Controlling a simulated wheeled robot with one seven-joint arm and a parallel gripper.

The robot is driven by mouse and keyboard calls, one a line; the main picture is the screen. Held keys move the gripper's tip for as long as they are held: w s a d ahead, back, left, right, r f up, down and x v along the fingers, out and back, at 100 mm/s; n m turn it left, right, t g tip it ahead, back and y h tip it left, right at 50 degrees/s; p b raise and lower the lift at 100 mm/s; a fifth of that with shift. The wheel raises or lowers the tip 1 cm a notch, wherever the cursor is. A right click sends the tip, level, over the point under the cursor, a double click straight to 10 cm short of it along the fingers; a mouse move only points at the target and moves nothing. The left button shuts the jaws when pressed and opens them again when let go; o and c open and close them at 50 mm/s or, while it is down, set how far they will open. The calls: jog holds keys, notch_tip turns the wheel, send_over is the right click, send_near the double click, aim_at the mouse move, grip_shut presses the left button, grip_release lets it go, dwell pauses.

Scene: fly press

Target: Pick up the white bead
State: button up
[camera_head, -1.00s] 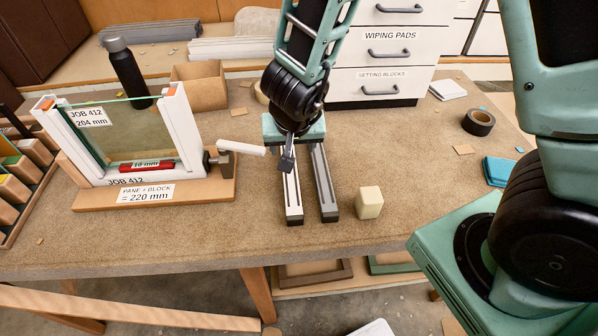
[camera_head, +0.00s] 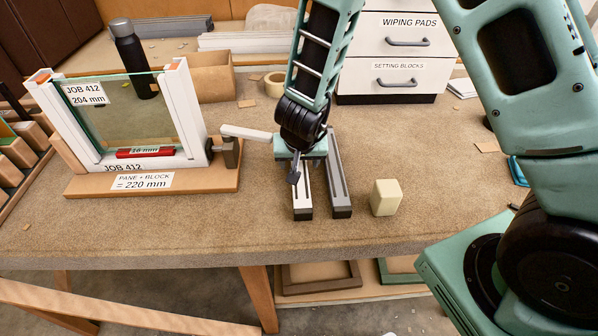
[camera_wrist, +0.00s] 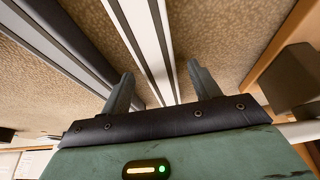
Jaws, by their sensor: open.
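The white bead (camera_head: 304,202), a long white grooved strip with a dark end, lies on the bench in the head view, running away beneath my gripper. My gripper (camera_head: 297,178) points down over it; its green body and my arm hide the bead's far part. In the wrist view my gripper (camera_wrist: 160,88) is open, with its two fingers apart and the white bead (camera_wrist: 138,28) running between them. I cannot tell how far above the bead the fingertips are. Nothing is held.
A dark grey strip (camera_head: 338,185) lies close beside the bead on its right. A cream block (camera_head: 385,197) stands further right. The press frame with glass pane (camera_head: 130,110) stands left, its clamp (camera_head: 228,152) and pale lever reaching near my gripper. Drawers (camera_head: 399,75) stand behind.

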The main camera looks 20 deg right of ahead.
aim_at(299, 166)
jog(key=shift+w+f, duration=0.15)
jog(key=shift+f, duration=0.25)
jog(key=shift+c, duration=0.3)
jog(key=c, duration=1.1)
jog(key=shift+r, duration=0.1)
notch_tip(299, 166, up, 10)
jog(key=p, duration=0.7)
